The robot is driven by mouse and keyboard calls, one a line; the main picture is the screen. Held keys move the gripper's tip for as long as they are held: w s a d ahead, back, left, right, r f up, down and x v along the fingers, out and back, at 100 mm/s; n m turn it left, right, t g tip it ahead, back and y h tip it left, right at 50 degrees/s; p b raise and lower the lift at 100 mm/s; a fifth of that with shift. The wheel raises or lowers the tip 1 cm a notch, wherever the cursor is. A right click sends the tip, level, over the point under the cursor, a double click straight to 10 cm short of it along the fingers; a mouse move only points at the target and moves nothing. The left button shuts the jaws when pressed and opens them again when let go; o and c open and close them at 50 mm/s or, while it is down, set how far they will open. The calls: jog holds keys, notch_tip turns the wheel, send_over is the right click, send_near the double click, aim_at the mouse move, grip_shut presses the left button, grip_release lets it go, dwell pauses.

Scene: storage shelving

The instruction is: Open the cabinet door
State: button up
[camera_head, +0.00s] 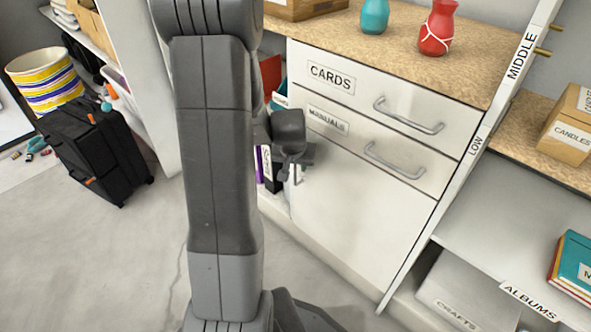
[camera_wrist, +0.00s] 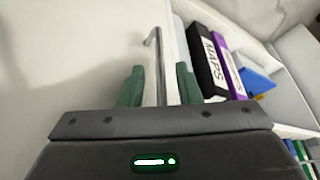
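The white cabinet door (camera_head: 355,210) is under two drawers in the head view and looks shut. It fills the left of the wrist view (camera_wrist: 70,60). Its thin metal handle (camera_wrist: 157,60) is upright near the door's edge. My gripper (camera_head: 298,168) is at the door's left side in the head view, partly hidden behind my arm. In the wrist view, my gripper (camera_wrist: 160,85) has its two green fingers apart, one on each side of the handle, with gaps visible. Whether the handle's lower part touches anything is hidden by the gripper body.
The CARDS drawer (camera_head: 365,85) and MANUALS drawer (camera_head: 380,148) have projecting handles above the door. Binders, including a black MAPS binder (camera_wrist: 205,60), stand on open shelving beside the door. A black suitcase (camera_head: 95,150) stands at the left. Grey floor (camera_head: 100,260) is clear at lower left.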

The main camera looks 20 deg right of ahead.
jog(key=shift+w+d+f, duration=0.1)
jog(key=shift+w+f, duration=0.1)
jog(key=shift+f, duration=0.25)
grip_shut()
